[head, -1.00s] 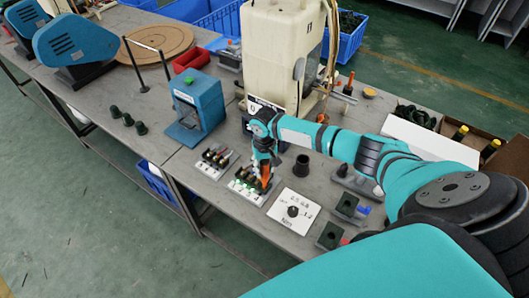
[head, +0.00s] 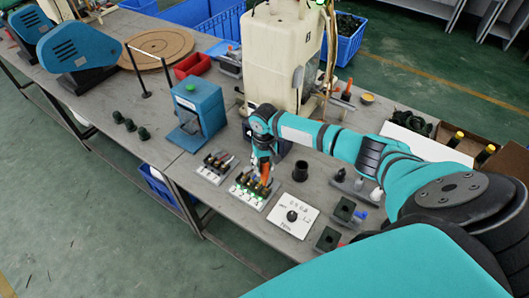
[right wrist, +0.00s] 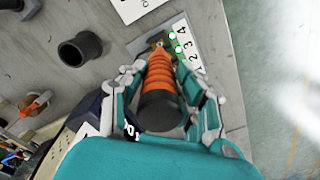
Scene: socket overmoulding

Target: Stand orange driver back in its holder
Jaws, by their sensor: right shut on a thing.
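My right gripper (right wrist: 163,100) is shut on the orange driver (right wrist: 160,75), around its ribbed handle. The handle's black end cap faces the right wrist camera. In the head view the orange driver (head: 265,170) hangs under my right gripper (head: 262,160), over a small numbered strip (head: 246,202) with green lights. The driver's tip is hard to see, so I cannot tell if it touches the strip. An upright, open black cup (head: 301,171), which looks like the holder, stands to the right on the table. It also shows in the right wrist view (right wrist: 80,48). My left gripper is out of view.
A white card with a black knob (head: 291,216) lies right of the strip. A similar rack (head: 216,167) is to its left. A blue press (head: 198,112) and a cream machine (head: 275,55) stand behind. Dark blocks (head: 345,209) sit near the right front.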

